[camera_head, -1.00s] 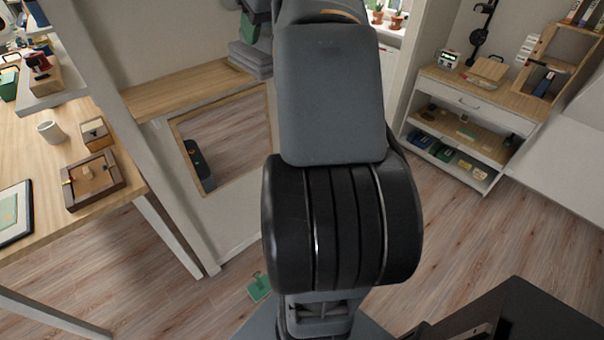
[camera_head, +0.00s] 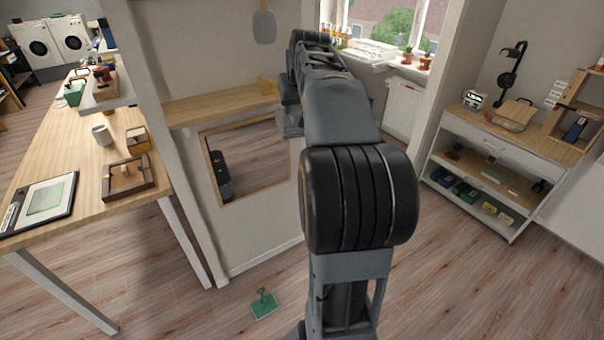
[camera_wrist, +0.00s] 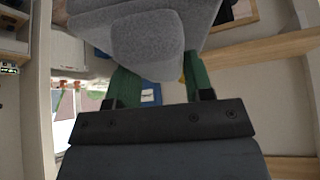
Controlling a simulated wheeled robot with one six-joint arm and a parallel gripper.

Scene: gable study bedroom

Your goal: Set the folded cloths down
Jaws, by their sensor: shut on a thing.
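The folded cloths (camera_wrist: 145,38) are a thick grey bundle at the top of the wrist view. My gripper (camera_wrist: 162,75) is shut on them, with its green fingers at either side of the bundle's near part. In the head view, a grey edge of the cloths (camera_head: 290,124) shows just left of my arm, beside the right end of the wooden wall shelf (camera_head: 222,104). My arm hides the gripper and most of the cloths there. I cannot tell whether the cloths touch the shelf.
A small yellow thing (camera_head: 267,86) is on the shelf's right end. A framed mirror (camera_head: 247,163) hangs below. A green object (camera_head: 264,304) lies on the otherwise open floor.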

